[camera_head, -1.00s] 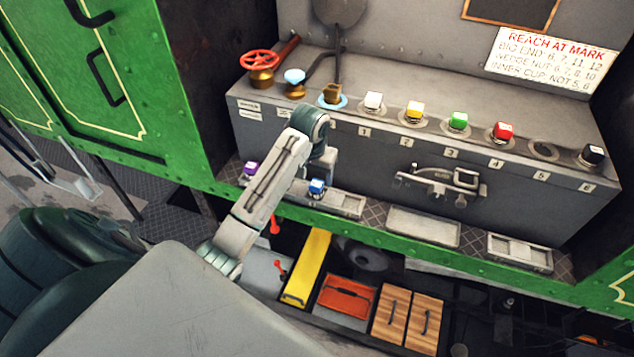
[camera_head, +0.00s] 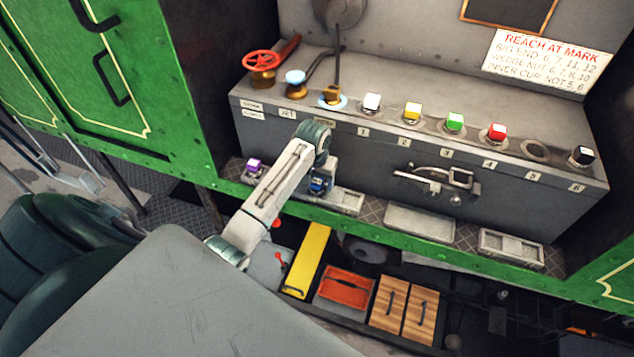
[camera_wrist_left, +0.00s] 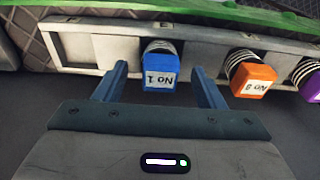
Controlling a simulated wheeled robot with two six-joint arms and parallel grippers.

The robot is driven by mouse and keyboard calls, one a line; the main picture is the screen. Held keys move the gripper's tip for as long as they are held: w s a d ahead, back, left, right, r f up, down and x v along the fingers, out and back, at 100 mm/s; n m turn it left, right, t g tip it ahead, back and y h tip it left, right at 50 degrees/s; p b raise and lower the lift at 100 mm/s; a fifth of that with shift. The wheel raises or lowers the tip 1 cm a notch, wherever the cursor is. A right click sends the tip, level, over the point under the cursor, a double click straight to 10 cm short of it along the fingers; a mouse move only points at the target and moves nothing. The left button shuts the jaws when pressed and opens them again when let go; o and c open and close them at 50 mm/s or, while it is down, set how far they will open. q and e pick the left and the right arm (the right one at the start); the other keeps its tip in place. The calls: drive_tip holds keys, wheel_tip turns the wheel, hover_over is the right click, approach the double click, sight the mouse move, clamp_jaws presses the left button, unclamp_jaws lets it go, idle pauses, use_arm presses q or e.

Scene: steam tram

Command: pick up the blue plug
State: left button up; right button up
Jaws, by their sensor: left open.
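The blue plug (camera_head: 318,186) stands in a pale tray (camera_head: 346,202) on the ledge below the grey locker. In the left wrist view the blue plug (camera_wrist_left: 160,70) has a ribbed neck and a white label reading "No 1". My left gripper (camera_wrist_left: 160,82) is open, with one finger on each side of the plug and a gap on both sides. In the head view the left gripper (camera_head: 319,180) is at the plug, partly hidden by my own wrist. My right gripper is not in view.
An orange plug (camera_wrist_left: 252,74) and a purple plug (camera_wrist_left: 309,80) sit to the right of the blue one in the left wrist view. The grey locker (camera_head: 380,150) rises behind the ledge, with white, yellow, green, red and black plugs on top. A green rail (camera_head: 430,246) edges the ledge.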

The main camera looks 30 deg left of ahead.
use_arm(q)
drive_tip(key=shift+w+f, duration=0.1)
drive_tip(key=shift+f, duration=0.4)
drive_tip(key=c, duration=1.3)
drive_tip(key=shift+c, duration=0.2)
